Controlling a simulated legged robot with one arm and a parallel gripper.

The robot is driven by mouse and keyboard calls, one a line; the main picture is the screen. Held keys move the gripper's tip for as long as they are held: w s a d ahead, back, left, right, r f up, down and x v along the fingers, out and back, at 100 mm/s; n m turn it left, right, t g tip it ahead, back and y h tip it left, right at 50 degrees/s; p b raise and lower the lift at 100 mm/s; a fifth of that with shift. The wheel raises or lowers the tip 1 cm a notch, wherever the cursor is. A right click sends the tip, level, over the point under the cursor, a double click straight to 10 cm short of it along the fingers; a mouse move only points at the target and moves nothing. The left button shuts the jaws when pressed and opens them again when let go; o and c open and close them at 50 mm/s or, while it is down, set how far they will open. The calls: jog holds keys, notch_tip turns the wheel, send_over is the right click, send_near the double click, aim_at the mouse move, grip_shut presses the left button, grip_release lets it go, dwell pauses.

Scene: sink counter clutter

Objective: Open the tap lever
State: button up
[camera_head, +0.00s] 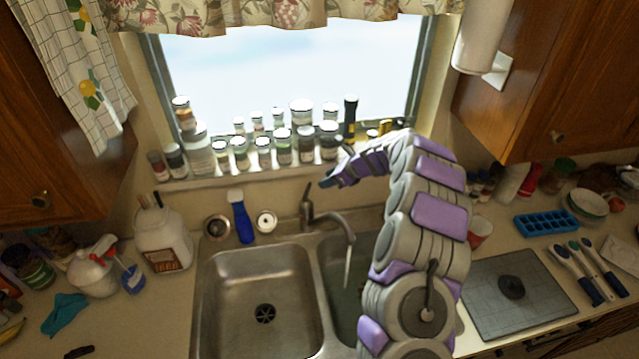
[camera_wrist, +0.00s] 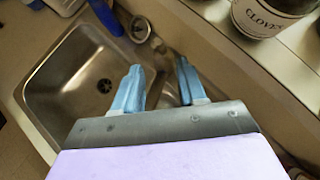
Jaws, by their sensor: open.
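The metal tap (camera_head: 328,219) stands behind the divider of the double sink. Its lever (camera_head: 306,194) points upward at the tap's base, and its spout reaches over the right basin. A thin pale streak hangs below the spout; I cannot tell if it is water. My gripper (camera_head: 328,182) is just right of and above the lever, apart from it in the head view. In the wrist view my gripper (camera_wrist: 158,82) has its two blue fingers spread with nothing held. Blurred metal shows between and behind them, and the lever cannot be made out there.
Several jars (camera_head: 284,147) line the window sill behind the tap, and a cloves jar (camera_wrist: 268,16) is close in the wrist view. A blue brush (camera_head: 241,217) stands left of the tap. The left basin (camera_head: 257,290) is empty. A white jug (camera_head: 163,240) stands further left.

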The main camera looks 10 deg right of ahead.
jog(key=v, duration=0.6)
jog(key=shift+d+r, duration=0.15)
jog(key=shift+s, duration=0.1)
jog(key=s+a+r+n+g+b, duration=0.15)
jog(key=s+a+n+b, duration=0.25)
jog(key=s+a+n, duration=0.5)
jog(key=s+a+r+n+g+b, duration=0.1)
jog(key=s+a+n+g+b, duration=0.3)
jog(key=s, duration=0.9)
jog(key=s+d+f+n+h+b, duration=0.1)
jog(key=s+f+n+h+b, duration=0.1)
jog(key=s, duration=0.8)
jog(key=s+d+f+n+g+h+b, duration=0.1)
jog(key=s+f+n+b, duration=0.3)
jog(key=s, duration=0.7)
jog(key=s+d+f+n+g+h+b, duration=0.1)
jog(key=s+d+f+n+h+b, duration=0.2)
jog(key=s, duration=0.8)
notch_tip(320, 180, down, 2)
jog(key=n+b, duration=0.1)
jog(key=n, duration=0.2)
jog(key=shift+d+f+n+h, duration=0.2)
jog(key=shift+d+n+h, duration=0.1)
jog(key=shift+h, duration=0.1)
jog(key=shift+g, duration=0.25)
